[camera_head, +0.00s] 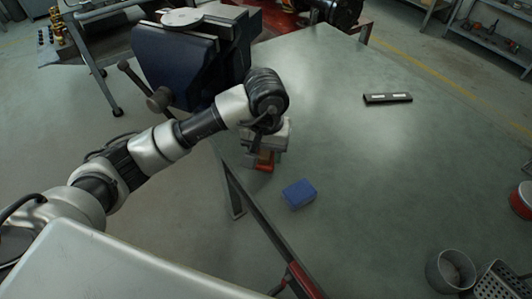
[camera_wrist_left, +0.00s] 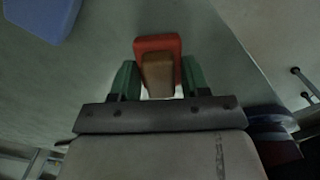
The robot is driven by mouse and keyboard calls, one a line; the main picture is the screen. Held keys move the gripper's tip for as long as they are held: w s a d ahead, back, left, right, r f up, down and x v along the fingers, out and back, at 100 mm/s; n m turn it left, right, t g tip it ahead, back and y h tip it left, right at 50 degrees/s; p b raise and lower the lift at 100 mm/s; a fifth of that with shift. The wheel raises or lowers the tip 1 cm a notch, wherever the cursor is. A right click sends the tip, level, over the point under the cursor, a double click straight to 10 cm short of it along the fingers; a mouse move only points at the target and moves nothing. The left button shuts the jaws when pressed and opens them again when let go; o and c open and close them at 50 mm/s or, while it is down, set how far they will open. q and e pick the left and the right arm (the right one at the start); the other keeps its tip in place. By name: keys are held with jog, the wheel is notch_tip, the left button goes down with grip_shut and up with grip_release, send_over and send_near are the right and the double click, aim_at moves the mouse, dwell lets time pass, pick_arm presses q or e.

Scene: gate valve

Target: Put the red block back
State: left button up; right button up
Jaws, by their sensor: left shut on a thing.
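The red block (camera_head: 265,168) is under my left gripper (camera_head: 262,152), near the table's left edge. In the left wrist view the red block (camera_wrist_left: 158,44) is at the fingertips, with a brown piece (camera_wrist_left: 158,75) on its near side between the greenish fingers. I cannot tell whether the brown piece is part of the block. My left gripper (camera_wrist_left: 160,82) is shut on it. The arm partly hides the block in the head view, and I cannot tell whether it touches the table. My right gripper is not in view.
A blue block (camera_head: 298,194) lies on the table (camera_head: 350,155) close by, to the lower right. A large dark-blue vise (camera_head: 190,62) stands beyond the arm. A black bar (camera_head: 387,98) lies farther right. A metal cup (camera_head: 450,270) stands at the lower right. The table's middle is clear.

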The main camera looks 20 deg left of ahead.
pick_arm(q)
jog(key=shift+f, duration=0.7)
jog(key=shift+f, duration=0.15)
jog(key=o, duration=0.9)
jog(key=shift+r, duration=0.35)
notch_tip(320, 180, up, 12)
jog(key=shift+f, duration=0.15)
